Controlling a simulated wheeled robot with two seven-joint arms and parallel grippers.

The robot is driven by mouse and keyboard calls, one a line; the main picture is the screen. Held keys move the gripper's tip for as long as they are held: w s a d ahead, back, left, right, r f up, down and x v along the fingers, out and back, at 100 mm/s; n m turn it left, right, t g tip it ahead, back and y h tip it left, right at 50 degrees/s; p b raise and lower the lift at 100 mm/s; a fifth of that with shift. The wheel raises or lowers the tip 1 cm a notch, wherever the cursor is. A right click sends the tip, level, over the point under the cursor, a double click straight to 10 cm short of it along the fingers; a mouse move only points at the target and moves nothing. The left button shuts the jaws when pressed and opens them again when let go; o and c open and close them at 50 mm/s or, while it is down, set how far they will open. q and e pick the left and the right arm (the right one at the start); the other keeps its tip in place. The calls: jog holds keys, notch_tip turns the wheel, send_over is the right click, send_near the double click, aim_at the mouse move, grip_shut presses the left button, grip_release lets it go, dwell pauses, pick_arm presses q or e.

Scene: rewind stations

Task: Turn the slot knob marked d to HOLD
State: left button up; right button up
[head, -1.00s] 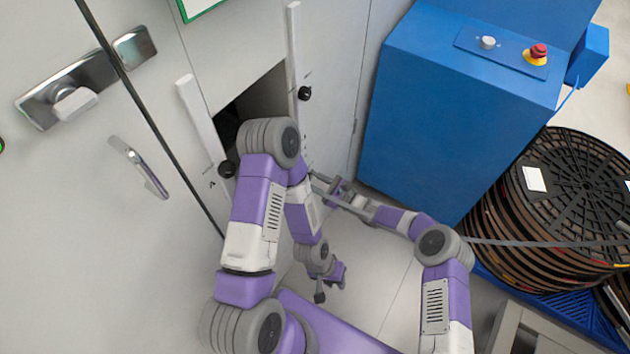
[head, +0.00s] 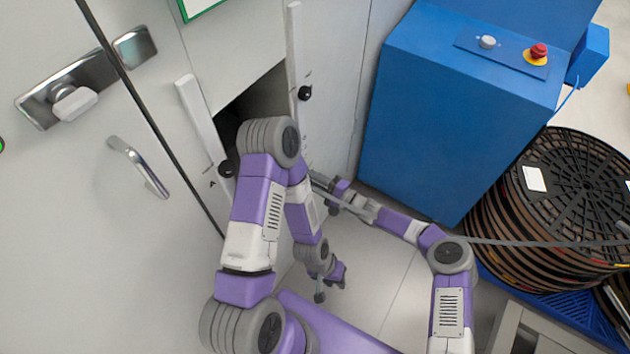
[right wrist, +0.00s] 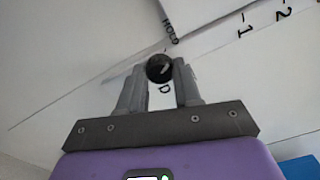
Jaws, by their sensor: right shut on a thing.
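In the right wrist view, the black round knob (right wrist: 160,68) marked D sits on the pale panel, with a light pointer line on its face. The letter D shows just below it, and HOLD is printed above it. My right gripper (right wrist: 160,82) is shut on this knob, one finger on each side. In the head view, my right gripper (head: 318,180) is at the panel, and the knob between its fingers cannot be made out there. My left gripper (head: 330,290) hangs low over the floor, away from the knob; its finger gap is unclear.
Another black knob (head: 227,168), marked A, and a higher black knob (head: 305,93) flank a dark opening (head: 262,100). A blue cabinet (head: 460,110) stands right of the panel. Stacked black reels (head: 570,200) stand farther right. Scale marks -1 and -2 show beyond HOLD.

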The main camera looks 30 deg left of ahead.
jog(key=shift+w+n, duration=0.1)
jog(key=shift+n, duration=1.6)
jog(key=o, duration=1)
jog(key=shift+o, duration=0.2)
jog(key=shift+d, duration=0.1)
jog(key=d+p, duration=0.2)
jog(key=d, duration=0.5)
jog(key=shift+s+d+p, duration=0.2)
jog(key=shift+s+p, duration=0.15)
jog(key=shift+n, duration=0.3)
